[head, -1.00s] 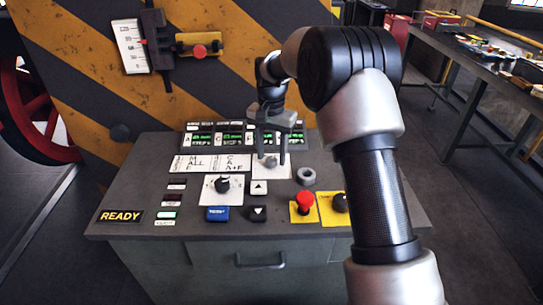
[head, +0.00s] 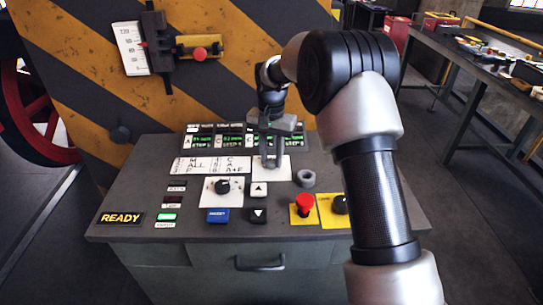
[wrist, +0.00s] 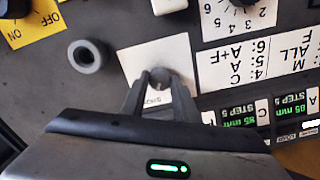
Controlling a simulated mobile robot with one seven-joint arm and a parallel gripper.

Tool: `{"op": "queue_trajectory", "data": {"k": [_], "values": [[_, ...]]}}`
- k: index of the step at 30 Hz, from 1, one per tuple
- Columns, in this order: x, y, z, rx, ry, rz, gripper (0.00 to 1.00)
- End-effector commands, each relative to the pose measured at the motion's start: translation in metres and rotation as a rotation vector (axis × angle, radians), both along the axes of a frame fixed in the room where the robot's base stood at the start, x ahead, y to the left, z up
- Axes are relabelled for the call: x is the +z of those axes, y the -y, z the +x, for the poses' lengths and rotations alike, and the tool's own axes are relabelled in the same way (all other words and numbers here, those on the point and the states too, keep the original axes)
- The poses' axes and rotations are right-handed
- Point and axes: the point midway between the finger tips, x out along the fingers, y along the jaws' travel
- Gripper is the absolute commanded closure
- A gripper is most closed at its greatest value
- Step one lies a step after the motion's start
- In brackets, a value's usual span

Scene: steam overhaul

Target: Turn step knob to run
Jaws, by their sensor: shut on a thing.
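The step knob (wrist: 160,78) is a small round grey knob on a white plate (wrist: 128,60), whose partly covered lettering I cannot fully read. My gripper (wrist: 158,80) points down at it, its two fingers shut on the knob from both sides. In the head view, my gripper (head: 273,160) stands over the same white plate (head: 284,170) near the back of the console, and its fingers mostly hide the knob. Which way the knob points cannot be told.
A grey ring (head: 306,178) stands right of the plate. A READY sign (head: 121,217) is lit.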

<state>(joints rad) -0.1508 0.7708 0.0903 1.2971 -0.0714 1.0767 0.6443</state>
Motion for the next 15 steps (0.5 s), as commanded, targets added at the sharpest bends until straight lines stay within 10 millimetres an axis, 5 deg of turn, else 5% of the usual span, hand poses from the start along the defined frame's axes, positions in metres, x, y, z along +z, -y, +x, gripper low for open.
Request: {"op": "queue_trajectory", "data": {"k": [15], "values": [[0.0022,0.0003,-0.0001,0.418,-0.001,0.000,0.95]]}}
